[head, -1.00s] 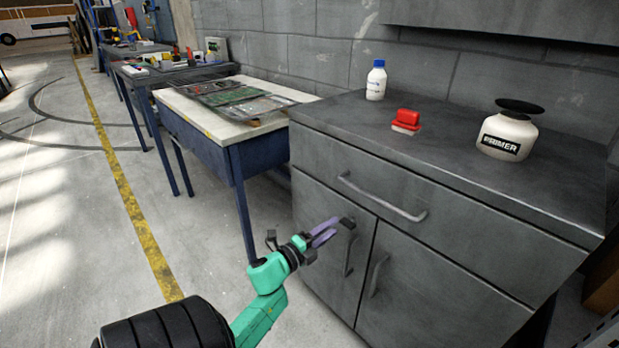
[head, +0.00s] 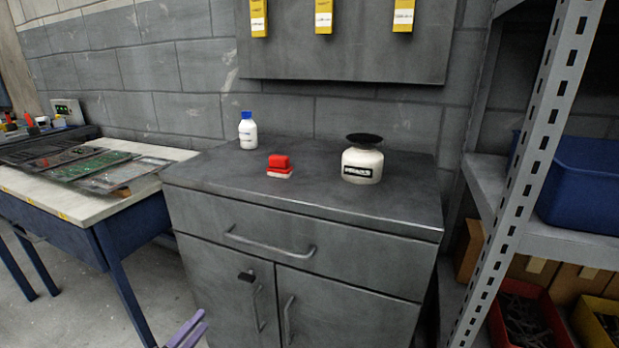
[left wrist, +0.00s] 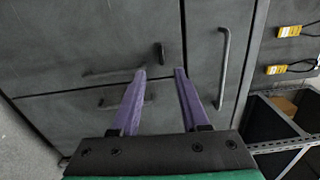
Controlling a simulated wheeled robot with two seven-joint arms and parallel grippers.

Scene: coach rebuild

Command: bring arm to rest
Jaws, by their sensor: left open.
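My left gripper (left wrist: 158,75) shows in the left wrist view with its two purple fingers apart and nothing between them. It points at the grey cabinet (left wrist: 80,60), near a small black knob (left wrist: 160,52) on the cabinet front; I cannot tell the exact gap. In the head view only the purple fingertips of the left gripper (head: 187,328) show at the bottom edge, in front of and below the left part of the cabinet (head: 350,285). The rest of that arm is out of the picture. My right gripper is not in view.
On the cabinet top stand a white bottle with blue cap (head: 248,133), a red block-like item (head: 279,162) and a primer pot (head: 362,163). A workbench (head: 150,195) stands left. A metal shelf (head: 520,170) with bins stands right. Floor shows at lower left.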

